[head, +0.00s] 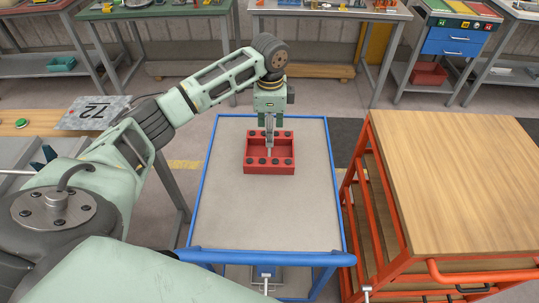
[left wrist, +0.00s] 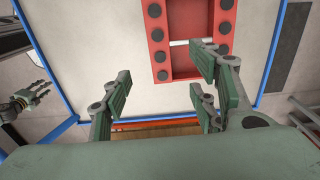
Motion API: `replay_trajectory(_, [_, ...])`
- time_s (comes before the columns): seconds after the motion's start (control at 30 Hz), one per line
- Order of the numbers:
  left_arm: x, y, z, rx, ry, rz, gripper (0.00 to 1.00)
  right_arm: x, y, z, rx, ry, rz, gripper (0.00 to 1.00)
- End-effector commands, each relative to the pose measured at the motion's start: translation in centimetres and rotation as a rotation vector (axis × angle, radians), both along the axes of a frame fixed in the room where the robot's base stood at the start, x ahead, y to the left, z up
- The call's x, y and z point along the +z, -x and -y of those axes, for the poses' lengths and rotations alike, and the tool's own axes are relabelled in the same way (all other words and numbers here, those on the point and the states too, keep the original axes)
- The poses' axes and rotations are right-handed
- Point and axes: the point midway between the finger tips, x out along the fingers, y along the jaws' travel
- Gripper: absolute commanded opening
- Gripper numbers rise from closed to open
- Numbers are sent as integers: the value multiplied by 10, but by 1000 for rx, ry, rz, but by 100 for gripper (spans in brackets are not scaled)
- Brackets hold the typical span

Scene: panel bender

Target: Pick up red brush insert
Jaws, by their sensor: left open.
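The red brush insert (head: 285,168) is a shallow red tray with round black spots along its rim. It lies flat on the grey top of the blue-edged cart (head: 310,215). In the left wrist view the insert (left wrist: 160,38) is at the top, with a pale bar across its inside. My left gripper (head: 270,148) points down over the insert's middle. Its green-padded fingers (left wrist: 160,92) are apart with nothing between them. The finger on the right overlaps the insert in that view. I cannot tell whether they touch. What looks like my right gripper (left wrist: 28,102) shows small at the left.
An orange-framed cart with a wooden top (head: 455,180) stands close on the right. A workbench with a plate marked 72 (head: 95,113) is on the left. Workbenches with tools (head: 155,12) line the back. The blue-edged cart's top is clear around the insert.

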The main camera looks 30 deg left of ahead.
Motion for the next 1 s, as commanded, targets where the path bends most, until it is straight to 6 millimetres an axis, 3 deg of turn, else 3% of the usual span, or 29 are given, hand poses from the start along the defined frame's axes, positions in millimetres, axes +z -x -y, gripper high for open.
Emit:
replay_trajectory(0.1, [-27, 0, 0, 0, 0, -1, 55, -26, 3, 3, 1, 3, -4, 40])
replay_trajectory(0.4, [-66, 0, 0, 0, 0, 0, 55, -66, -1, 3, 0, 4, 0, 40])
replay_trajectory(0.77, [-98, 1, 2, 0, -1, -3, 55, -60, -2, 1, -1, 1, 3, 40])
replay_trajectory(1.0, [-133, 1, 6, 1, 0, -4, 55, -53, -3, -4, -3, -5, 4, 40])
